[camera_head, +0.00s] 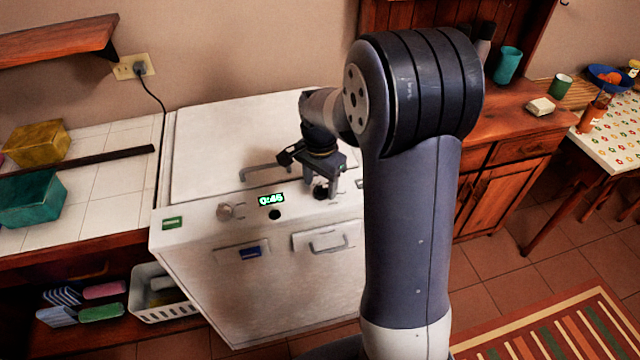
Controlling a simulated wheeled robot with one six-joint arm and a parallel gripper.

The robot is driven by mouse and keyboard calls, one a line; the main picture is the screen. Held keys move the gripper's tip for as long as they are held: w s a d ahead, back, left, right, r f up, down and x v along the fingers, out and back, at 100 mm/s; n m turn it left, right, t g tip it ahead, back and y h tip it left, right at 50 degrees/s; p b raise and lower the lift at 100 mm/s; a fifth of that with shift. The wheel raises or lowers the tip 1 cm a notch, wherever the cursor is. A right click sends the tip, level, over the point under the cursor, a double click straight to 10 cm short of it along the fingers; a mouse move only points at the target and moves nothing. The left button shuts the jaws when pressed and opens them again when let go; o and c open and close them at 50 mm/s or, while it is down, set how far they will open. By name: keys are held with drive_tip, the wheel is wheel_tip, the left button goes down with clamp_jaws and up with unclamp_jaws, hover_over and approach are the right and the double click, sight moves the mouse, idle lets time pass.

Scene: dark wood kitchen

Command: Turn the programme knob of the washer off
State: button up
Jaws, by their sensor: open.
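The white washer (215,260) stands in the middle, with a lid handle on top and controls along its front edge. Its display (271,199) is lit green and reads 0:45. A round pale knob (225,211) sits left of the display, and a small dark round control (275,214) sits below it. My gripper (321,190) is open and points down at the panel right of the display. A dark round part shows between its fingers, partly hidden by them. I cannot tell whether the fingers touch it, or how any knob is turned.
My arm hides the washer's right side. A drawer handle (328,246) juts from the washer's front. A tiled counter with a teal box (30,199) and a yellow box (37,144) is at left. A white basket (162,308) stands beside the washer.

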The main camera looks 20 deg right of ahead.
drive_tip(key=shift+f, duration=0.6)
drive_tip(key=c, duration=1)
drive_tip(key=shift+o, duration=0.2)
